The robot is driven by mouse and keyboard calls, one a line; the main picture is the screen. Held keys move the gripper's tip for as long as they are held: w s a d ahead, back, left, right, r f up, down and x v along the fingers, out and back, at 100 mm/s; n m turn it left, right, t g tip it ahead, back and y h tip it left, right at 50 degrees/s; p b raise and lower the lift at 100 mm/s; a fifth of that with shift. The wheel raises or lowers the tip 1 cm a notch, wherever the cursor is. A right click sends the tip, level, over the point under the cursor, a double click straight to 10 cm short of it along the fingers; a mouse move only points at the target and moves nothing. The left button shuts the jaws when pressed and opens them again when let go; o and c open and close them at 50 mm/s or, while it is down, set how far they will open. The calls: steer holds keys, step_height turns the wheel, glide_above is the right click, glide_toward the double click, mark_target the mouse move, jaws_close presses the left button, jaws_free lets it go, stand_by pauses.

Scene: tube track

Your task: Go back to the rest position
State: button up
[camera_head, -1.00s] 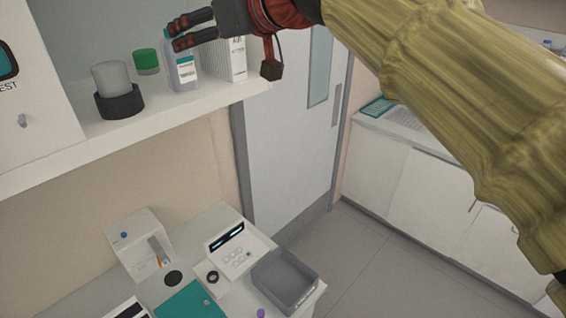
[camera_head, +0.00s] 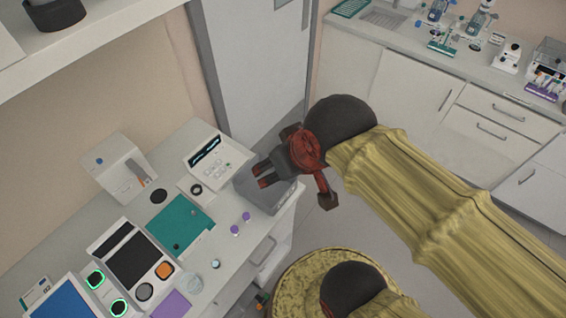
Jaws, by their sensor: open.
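Part of the tray is hidden by the gripper.
The white workbench holds a teal mat (camera_head: 180,226), a white device with a display (camera_head: 213,158), a dispenser box (camera_head: 120,168) and purple caps (camera_head: 235,230). A shelf (camera_head: 90,65) overhangs at upper left. A counter with lab equipment (camera_head: 440,40) stands at upper right.

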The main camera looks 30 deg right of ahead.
steer(key=shift+s+d+f, duration=0.1)
steer(key=shift+s+f, duration=0.1)
steer(key=shift+f, duration=0.1)
steer(key=shift+f, duration=0.1)
step_height(320, 180, down, 12)
steer(key=b, duration=1.2)
steer(key=shift+c, duration=1.2)
